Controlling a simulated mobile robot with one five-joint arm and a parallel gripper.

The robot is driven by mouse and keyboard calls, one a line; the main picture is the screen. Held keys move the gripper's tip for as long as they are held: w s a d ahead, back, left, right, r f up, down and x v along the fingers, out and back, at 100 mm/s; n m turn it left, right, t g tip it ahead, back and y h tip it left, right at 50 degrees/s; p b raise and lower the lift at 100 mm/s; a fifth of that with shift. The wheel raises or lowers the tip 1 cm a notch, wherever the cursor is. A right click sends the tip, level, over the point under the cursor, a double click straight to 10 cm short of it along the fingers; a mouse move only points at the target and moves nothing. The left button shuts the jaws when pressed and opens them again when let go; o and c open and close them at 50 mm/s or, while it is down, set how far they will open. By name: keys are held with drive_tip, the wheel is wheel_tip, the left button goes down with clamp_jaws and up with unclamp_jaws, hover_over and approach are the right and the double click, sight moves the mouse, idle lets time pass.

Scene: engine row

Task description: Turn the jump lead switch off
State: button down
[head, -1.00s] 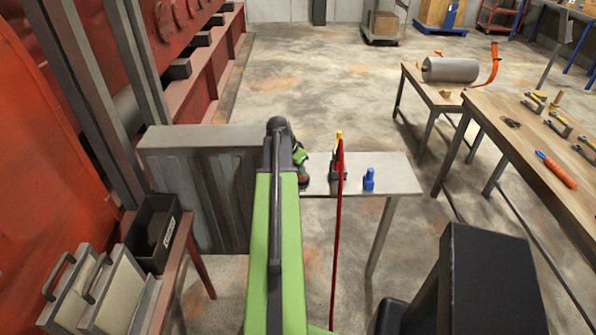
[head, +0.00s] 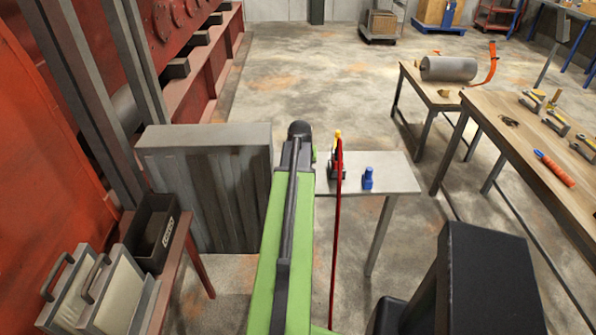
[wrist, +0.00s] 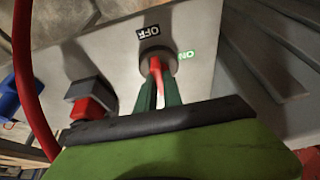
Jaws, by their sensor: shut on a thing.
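The jump lead switch (wrist: 170,63) shows in the wrist view as a round dark base with a red handle (wrist: 156,66) on a pale grey surface. A black OFF label (wrist: 148,32) is above the base, and a green ON label (wrist: 187,55) is to its right. My gripper (wrist: 158,94) has its green fingers shut on the red handle. The handle's lower part is between the fingers; its exact pointing direction is hard to tell. In the head view my arm hides the switch and most of the gripper.
A red cable (head: 338,230) hangs right of my arm. A grey box with a red block (wrist: 90,100) and a blue piece (head: 368,178) sit on the pale bench (head: 400,178). A grey ribbed cabinet (head: 205,190) stands left. Wooden tables (head: 510,150) are at right.

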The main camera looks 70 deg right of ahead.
drive_tip(key=shift+s+n, duration=0.3)
drive_tip(key=c, duration=1.5)
unclamp_jaws()
drive_tip(key=shift+s+r, duration=0.1)
drive_tip(key=p+v, duration=1.6)
drive_tip(key=v, duration=0.1)
drive_tip(key=shift+s+r, duration=0.1)
drive_tip(key=shift+r, duration=0.05)
